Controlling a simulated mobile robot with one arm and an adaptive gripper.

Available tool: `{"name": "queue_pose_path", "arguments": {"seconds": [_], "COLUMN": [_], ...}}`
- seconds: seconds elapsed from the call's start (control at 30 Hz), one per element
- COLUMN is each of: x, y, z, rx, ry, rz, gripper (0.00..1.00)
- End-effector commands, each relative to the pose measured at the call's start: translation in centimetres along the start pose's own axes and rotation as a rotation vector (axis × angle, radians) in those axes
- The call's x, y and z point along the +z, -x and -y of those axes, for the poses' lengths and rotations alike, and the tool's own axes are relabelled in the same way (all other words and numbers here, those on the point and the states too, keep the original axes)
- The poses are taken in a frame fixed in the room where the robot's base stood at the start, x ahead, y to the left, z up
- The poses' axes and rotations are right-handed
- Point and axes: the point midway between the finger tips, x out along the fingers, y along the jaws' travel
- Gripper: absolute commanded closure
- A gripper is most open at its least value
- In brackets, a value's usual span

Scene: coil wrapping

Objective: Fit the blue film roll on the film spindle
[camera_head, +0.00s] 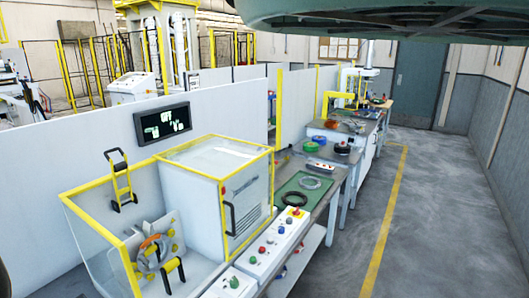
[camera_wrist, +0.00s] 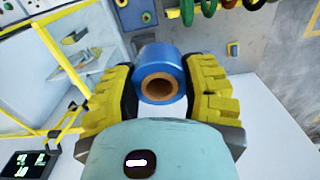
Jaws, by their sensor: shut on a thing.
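My gripper (camera_wrist: 160,90) is shut on the blue film roll (camera_wrist: 160,57), with a yellow-and-black finger on either side of it. The roll's brown core opening faces the wrist camera. The gripper and the roll do not show in the head view. In the head view a machine with a round plate (camera_head: 154,252), an orange part and a black-and-yellow handle stands inside a yellow-framed guard at the lower left. I cannot make out the film spindle for sure in either view.
A white cabinet with a yellow-framed door (camera_head: 245,205) stands beside the guard. A button panel (camera_head: 272,245) is in front of it. A bench with a green mat (camera_head: 303,187) and coils runs to the back. Several coloured coils hang at the top of the wrist view (camera_wrist: 208,7). The floor at right is clear.

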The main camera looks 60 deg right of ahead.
Motion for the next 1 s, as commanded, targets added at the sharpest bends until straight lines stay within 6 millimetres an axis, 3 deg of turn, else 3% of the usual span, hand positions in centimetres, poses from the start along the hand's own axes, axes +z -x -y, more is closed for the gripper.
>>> {"name": "queue_pose_path", "arguments": {"seconds": [0.03,0.6,0.8,1.0], "x": [0.0,0.0,0.0,0.0], "y": [2.8,16.8,19.3,19.9], "z": [0.1,0.1,0.1,0.1], "rx": [0.000,0.000,0.001,0.001], "ry": [0.002,0.002,0.002,0.002], "rz": [0.000,-0.001,0.000,-0.001], "gripper": [0.90,0.90,0.90,0.90]}}
